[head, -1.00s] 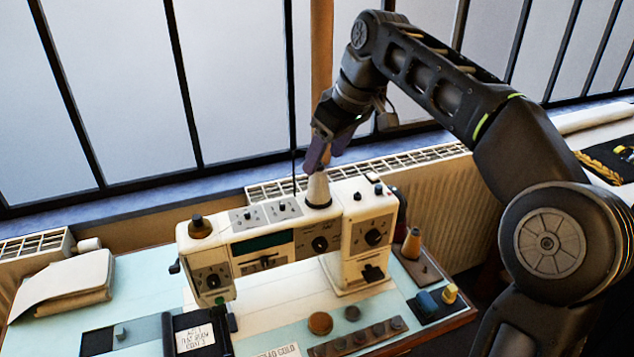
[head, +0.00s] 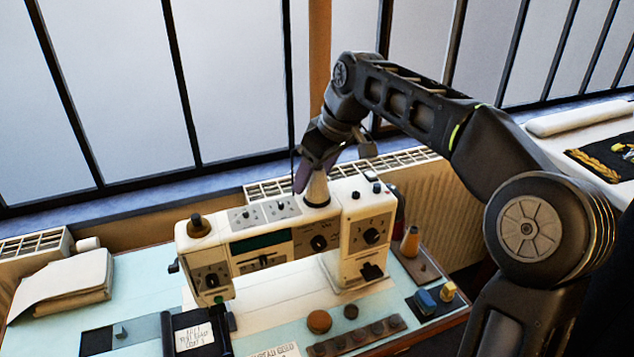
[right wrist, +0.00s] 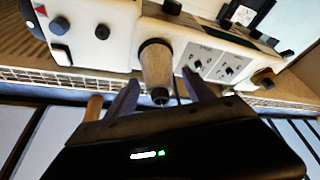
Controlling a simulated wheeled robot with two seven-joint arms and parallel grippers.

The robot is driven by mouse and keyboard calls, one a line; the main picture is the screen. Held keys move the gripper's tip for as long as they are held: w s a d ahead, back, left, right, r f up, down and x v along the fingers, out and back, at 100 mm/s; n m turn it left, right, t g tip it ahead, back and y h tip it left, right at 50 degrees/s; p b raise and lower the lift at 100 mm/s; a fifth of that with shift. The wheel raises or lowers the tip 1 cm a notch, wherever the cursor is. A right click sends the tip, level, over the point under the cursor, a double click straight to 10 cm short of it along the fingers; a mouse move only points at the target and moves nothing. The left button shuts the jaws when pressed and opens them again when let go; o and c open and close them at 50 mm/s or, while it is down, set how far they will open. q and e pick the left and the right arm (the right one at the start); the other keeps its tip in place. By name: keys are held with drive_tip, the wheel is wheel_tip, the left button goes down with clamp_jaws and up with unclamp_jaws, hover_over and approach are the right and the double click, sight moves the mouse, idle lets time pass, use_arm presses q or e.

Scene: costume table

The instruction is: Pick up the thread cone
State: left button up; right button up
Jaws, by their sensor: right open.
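A pale, tapered thread cone (head: 318,190) stands upright on a dark base on top of the white sewing machine (head: 292,246). My left gripper is not in view.
An orange cone (head: 410,241) stands right of the machine. Dark knobs stick up from the machine top near the thread cone. A radiator (head: 440,205) and windows are close behind. Folded cloth (head: 66,280) lies at the left; small items lie in front.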

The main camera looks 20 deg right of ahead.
drive_tip(key=shift+w+f, duration=0.15)
drive_tip(key=shift+f, duration=0.25)
drive_tip(key=shift+c, duration=0.5)
clamp_jaws()
